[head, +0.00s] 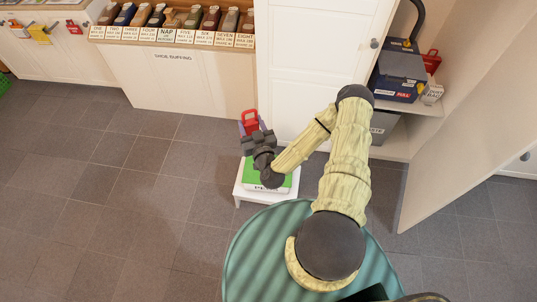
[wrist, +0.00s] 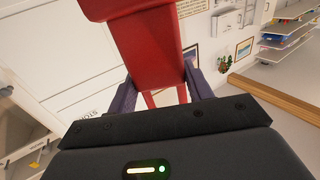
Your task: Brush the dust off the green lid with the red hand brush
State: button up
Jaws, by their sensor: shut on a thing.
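The red hand brush (head: 249,121) is in my gripper (head: 255,136), above the far side of the green lid. In the wrist view the brush (wrist: 142,45) stands between the two dark fingers of my gripper (wrist: 157,95), which are shut on it. The green lid (head: 281,184) lies on a small white stand in the head view. My gripper and wrist cover much of the lid, so any dust on it and any contact with the brush are hidden. Dark lettering shows at the lid's near edge, partly covered.
The small white stand (head: 252,196) is on the grey tiled floor. A white cabinet (head: 318,60) stands behind it. A counter with a row of labelled shoes (head: 165,35) is at the back left. Shelves with a dark blue box (head: 398,75) are at the right.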

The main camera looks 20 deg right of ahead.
jog(key=shift+s+d, duration=0.1)
jog(key=w+d+f+n+y+b, duration=0.1)
jog(key=w+d+f+b, duration=0.1)
jog(key=f+b, duration=1.1)
jog(key=w+d+f+n+y+b, duration=0.1)
jog(key=w+d+f+y+b, duration=0.1)
jog(key=f+b, duration=1.2)
jog(key=w+d+f+n+y+b, duration=0.1)
jog(key=d+f+b, duration=0.4)
jog(key=b, duration=2.9)
notch_tip(320, 180, down, 9)
jog(key=w+y, duration=0.1)
jog(key=w, duration=0.1)
jog(key=shift+w+d+r+g, duration=0.2)
jog(key=shift+w+d+g, duration=0.1)
jog(key=shift+w+d, duration=0.1)
jog(key=shift+r, duration=0.1)
